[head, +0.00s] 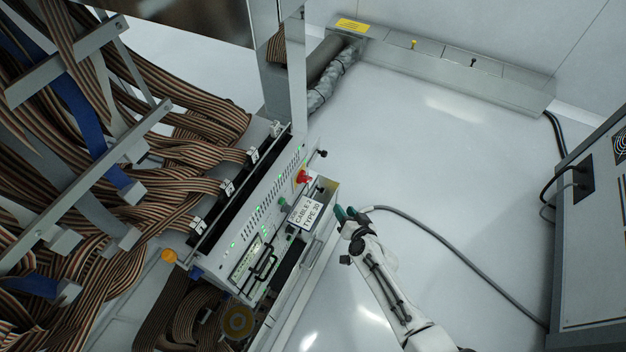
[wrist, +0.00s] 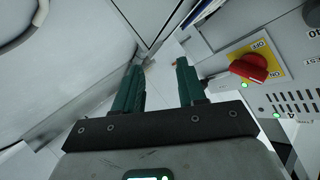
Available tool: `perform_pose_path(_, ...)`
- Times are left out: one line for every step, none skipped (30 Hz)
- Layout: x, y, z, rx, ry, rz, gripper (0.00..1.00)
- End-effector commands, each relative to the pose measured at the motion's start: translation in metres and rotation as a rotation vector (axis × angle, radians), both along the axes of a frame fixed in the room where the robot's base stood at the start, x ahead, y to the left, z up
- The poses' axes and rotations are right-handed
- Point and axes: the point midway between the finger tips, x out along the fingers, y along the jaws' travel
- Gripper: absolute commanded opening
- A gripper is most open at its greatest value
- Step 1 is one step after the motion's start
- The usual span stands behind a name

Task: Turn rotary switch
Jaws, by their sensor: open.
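The rotary switch (head: 303,176) is a red knob on a yellow plate on the front panel of the test handler (head: 262,222). In the wrist view the red rotary switch (wrist: 249,68) shows at the upper right, with ON and OFF lettering on its yellow plate. My gripper (head: 346,212) has green fingers and is to the right of the panel in the head view. In the wrist view my gripper (wrist: 162,78) is open with nothing between its fingers. The switch lies to the right of the fingers, apart from them.
Bundles of striped ribbon cable (head: 190,130) fill the left side. A grey cable (head: 450,240) runs across the floor to a grey cabinet (head: 592,240). The floor (head: 440,150) between is mostly clear.

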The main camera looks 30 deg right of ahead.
Motion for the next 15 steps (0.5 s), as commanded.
perform_pose_path(0.0, -0.002, 0.008, 0.131, -0.007, -0.035, 0.4)
perform_pose_path(0.0, -0.002, 0.01, 0.219, -0.009, -0.055, 0.4)
perform_pose_path(0.001, 0.0, 0.015, 0.337, -0.012, -0.08, 0.4)
perform_pose_path(0.001, 0.001, 0.019, 0.426, -0.012, -0.099, 0.4)
perform_pose_path(0.002, 0.002, 0.024, 0.513, -0.014, -0.116, 0.4)
perform_pose_path(0.002, 0.004, 0.03, 0.633, -0.013, -0.139, 0.4)
perform_pose_path(0.002, 0.006, 0.035, 0.722, -0.013, -0.157, 0.4)
perform_pose_path(0.002, 0.007, 0.041, 0.811, -0.011, -0.172, 0.4)
perform_pose_path(0.002, 0.009, 0.049, 0.929, -0.005, -0.191, 0.4)
perform_pose_path(0.002, 0.011, 0.055, 1.015, -0.001, -0.204, 0.4)
perform_pose_path(0.002, 0.012, 0.061, 1.099, 0.005, -0.217, 0.4)
perform_pose_path(0.002, 0.015, 0.07, 1.202, 0.013, -0.229, 0.4)
perform_pose_path(0.001, 0.016, 0.076, 1.273, 0.022, -0.238, 0.4)
perform_pose_path(0.001, 0.018, 0.082, 1.34, 0.03, -0.244, 0.4)
perform_pose_path(0.0, 0.02, 0.089, 1.418, 0.042, -0.254, 0.4)
